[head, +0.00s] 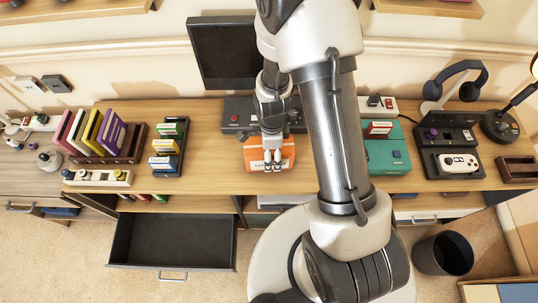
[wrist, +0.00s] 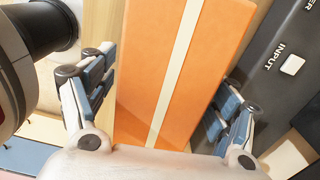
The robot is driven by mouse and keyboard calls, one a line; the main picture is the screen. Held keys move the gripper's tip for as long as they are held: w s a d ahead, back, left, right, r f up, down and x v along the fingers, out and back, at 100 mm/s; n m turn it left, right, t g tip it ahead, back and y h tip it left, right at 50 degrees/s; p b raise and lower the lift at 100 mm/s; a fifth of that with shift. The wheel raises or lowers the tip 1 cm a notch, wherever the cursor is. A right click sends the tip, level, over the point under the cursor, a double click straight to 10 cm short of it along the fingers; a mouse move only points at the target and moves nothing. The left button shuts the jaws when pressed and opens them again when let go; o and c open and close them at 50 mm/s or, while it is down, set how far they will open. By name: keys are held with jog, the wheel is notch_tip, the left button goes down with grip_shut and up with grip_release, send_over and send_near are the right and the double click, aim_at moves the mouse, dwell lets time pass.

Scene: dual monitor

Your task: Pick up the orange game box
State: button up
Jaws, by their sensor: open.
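The orange game box (head: 286,151) lies on the wooden desk near its front edge, in front of a dark console. It has a white label with dark marks on its front. In the wrist view the orange box (wrist: 200,60) runs up the middle, with a cream stripe along it. My gripper (head: 271,162) is at the box in the head view. In the wrist view my gripper (wrist: 165,105) is open, one finger on each side of the box. I cannot tell whether the fingers touch it. My arm hides part of the desk to the right.
A dark console (head: 236,115) stands behind the box, below a monitor (head: 224,60). A teal console (head: 388,155) is to the right. A cartridge rack (head: 171,150) is to the left. An open drawer (head: 173,240) juts out below the desk. A bin (head: 443,253) stands on the floor.

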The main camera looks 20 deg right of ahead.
jog(key=shift+f, duration=0.55)
jog(key=shift+r, duration=0.1)
jog(key=shift+c, duration=0.4)
jog(key=c, duration=1.2)
